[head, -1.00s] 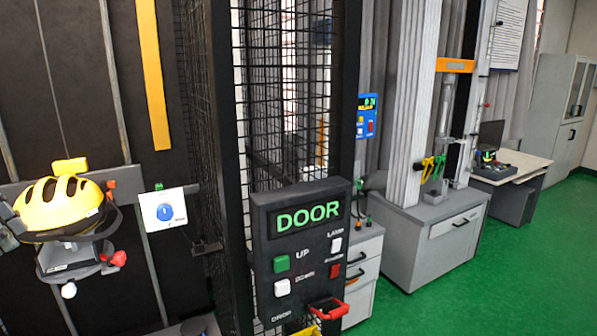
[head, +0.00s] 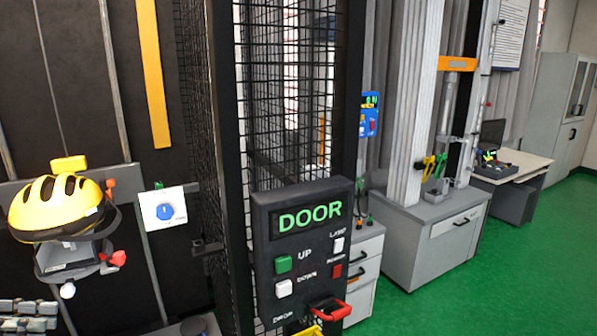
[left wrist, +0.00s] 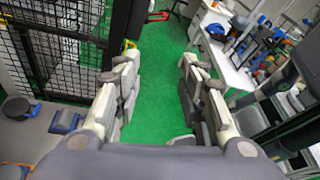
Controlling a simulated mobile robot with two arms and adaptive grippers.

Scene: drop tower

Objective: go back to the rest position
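My left gripper (left wrist: 157,70) shows in the left wrist view with its two pale, jointed fingers wide apart. Only green floor shows between them, so it is open and empty. In the head view, grey jointed pieces at the lower left edge look like part of my left gripper (head: 28,316); the rest is cut off by the picture's edge. My right gripper is in neither view.
A DOOR control panel (head: 305,255) stands before the black mesh cage (head: 285,100). The green floor (head: 470,285) at right is clear. A white table (left wrist: 232,68) shows in the wrist view.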

